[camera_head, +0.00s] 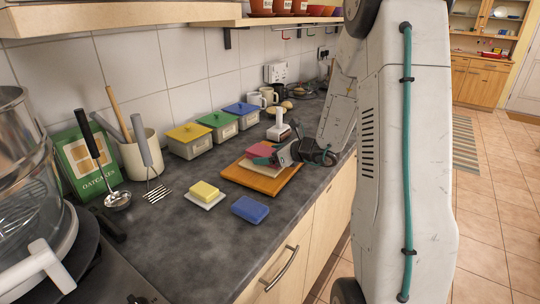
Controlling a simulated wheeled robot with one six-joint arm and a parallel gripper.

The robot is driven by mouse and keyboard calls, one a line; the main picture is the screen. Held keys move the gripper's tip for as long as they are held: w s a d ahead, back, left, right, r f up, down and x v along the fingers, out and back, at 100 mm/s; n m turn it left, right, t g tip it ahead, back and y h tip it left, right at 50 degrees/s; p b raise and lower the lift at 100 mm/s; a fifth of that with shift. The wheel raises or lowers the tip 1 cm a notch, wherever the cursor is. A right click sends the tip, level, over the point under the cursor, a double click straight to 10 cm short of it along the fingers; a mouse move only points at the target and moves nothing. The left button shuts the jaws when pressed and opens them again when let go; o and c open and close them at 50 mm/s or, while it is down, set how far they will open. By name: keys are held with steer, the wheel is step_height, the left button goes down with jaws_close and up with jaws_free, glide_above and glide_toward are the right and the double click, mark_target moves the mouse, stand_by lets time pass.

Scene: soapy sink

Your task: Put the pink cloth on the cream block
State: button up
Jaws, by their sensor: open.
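The pink cloth (262,150) is a small flat pink piece in the head view, beside my gripper's fingers. The cream block (259,169) is a pale slab on the orange board (245,180). The cloth appears at the block's far side and overlaps it in the picture; I cannot tell if it rests on the block or just above or behind it.
A yellow sponge (205,190) on a white dish and a blue sponge (250,209) lie at front left. Lidded tubs (188,146) line the wall. A white dispenser-like item (279,130) stands behind the board. The dark counter (185,245) is clear in front.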

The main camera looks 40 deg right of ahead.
steer(key=v, duration=1.2)
steer(key=s+a+r+n+g+y, duration=0.1)
steer(key=s+a+r+n+g, duration=0.15)
steer(key=a+n, duration=0.45)
steer(key=s+a+r+n+g+y, duration=0.1)
steer(key=s+a+r+n+g, duration=0.2)
steer(key=a, duration=0.5)
steer(key=s+a+r+n+g+y, duration=0.1)
steer(key=s+a+n+g, duration=0.25)
steer(key=a+n, duration=0.4)
steer(key=s+r+n+g+h, duration=0.2)
steer(key=s+n+h, duration=0.5)
steer(key=s+n, duration=0.7)
steer(key=shift+s+a+h, duration=0.2)
steer(key=shift+s+h, duration=0.1)
steer(key=shift+s, duration=0.55)
steer(key=shift+n, duration=0.25)
